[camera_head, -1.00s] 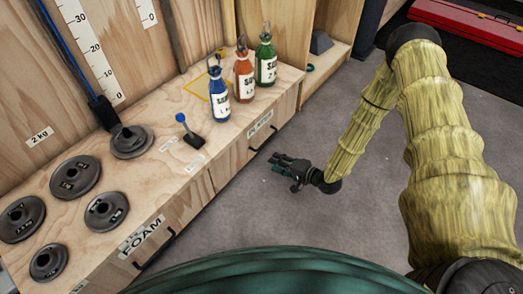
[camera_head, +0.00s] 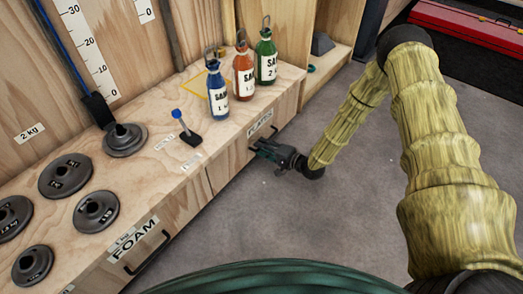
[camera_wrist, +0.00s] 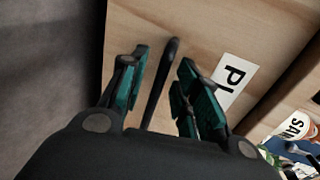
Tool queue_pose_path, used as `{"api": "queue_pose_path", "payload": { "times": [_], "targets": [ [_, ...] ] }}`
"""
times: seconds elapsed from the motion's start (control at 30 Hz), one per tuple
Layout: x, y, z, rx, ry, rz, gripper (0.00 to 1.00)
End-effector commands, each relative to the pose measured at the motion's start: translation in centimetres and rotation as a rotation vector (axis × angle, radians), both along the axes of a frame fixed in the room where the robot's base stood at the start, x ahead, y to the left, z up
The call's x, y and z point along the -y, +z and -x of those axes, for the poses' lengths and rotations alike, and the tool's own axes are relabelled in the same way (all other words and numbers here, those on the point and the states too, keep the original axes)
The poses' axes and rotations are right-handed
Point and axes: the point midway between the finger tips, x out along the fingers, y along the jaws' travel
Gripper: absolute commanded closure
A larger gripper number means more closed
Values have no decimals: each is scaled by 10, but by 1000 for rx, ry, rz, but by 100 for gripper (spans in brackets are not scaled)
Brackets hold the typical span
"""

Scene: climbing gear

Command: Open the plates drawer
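The plates drawer (camera_head: 228,160) is the wooden front with the "PLATES" label (camera_head: 260,124) in the head view. It looks shut, flush with the bench front. In the wrist view its front (camera_wrist: 200,30) fills the upper middle, with part of the label (camera_wrist: 234,82) showing. Its dark bar handle (camera_wrist: 160,82) stands between my two fingers. My gripper (camera_head: 262,150) is at the drawer front in the head view. In the wrist view my gripper (camera_wrist: 160,92) is open, its green-padded fingers on either side of the handle with gaps to it.
Blue, red and green bottles (camera_head: 243,75) stand on the bench top above the drawer. Several dark weight plates (camera_head: 65,177) lie on the bench to the left. The foam drawer (camera_head: 135,245) with its own handle is nearer. The grey floor (camera_head: 300,215) before the bench is clear.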

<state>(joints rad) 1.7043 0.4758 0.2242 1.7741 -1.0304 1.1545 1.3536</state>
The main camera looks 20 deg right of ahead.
Motion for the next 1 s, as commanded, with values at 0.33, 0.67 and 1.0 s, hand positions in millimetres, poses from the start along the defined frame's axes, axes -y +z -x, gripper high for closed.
{"api": "queue_pose_path", "payload": {
  "times": [0.33, 0.67, 1.0],
  "targets": [
    [-7, -2, -9, 0, -1, 0, 68],
    [-7, -2, -9, 0, -1, 0, 100],
    [-6, -2, -7, -1, 0, 1, 100]
  ]
}}
